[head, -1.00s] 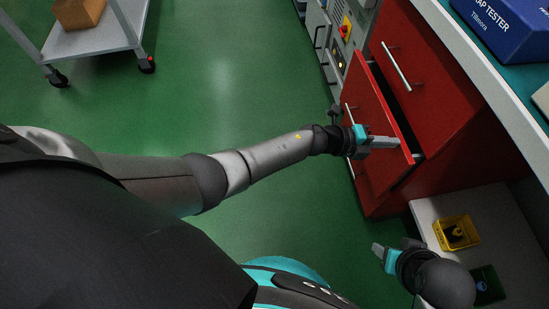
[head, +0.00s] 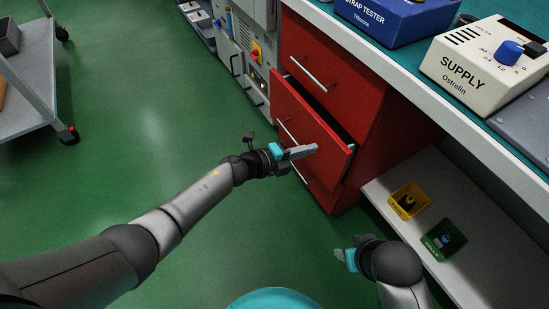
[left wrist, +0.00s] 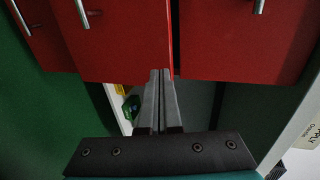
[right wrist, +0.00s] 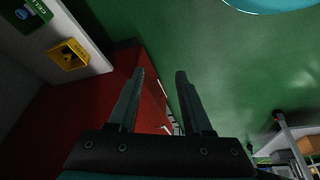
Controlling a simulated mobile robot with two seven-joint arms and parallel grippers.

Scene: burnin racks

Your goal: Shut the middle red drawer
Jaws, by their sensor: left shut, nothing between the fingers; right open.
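The middle red drawer (head: 305,117) stands partly pulled out of the red cabinet in the head view, with a dark gap behind its top edge. My left gripper (head: 315,149) is shut and empty, its tips over the right part of that drawer's front; whether they touch it I cannot tell. In the left wrist view the shut fingers (left wrist: 160,72) point at the lower ends of the red fronts, near the edge between the middle drawer (left wrist: 125,45) and the top drawer (left wrist: 240,45). My right gripper (head: 345,256) is open and empty, low beside the shelf.
The top drawer (head: 330,70) is shut. A white shelf (head: 400,225) right of the cabinet holds a yellow bin (head: 409,201) and a green bin (head: 443,239). The bench above carries a blue tester (head: 390,20) and a supply box (head: 480,60).

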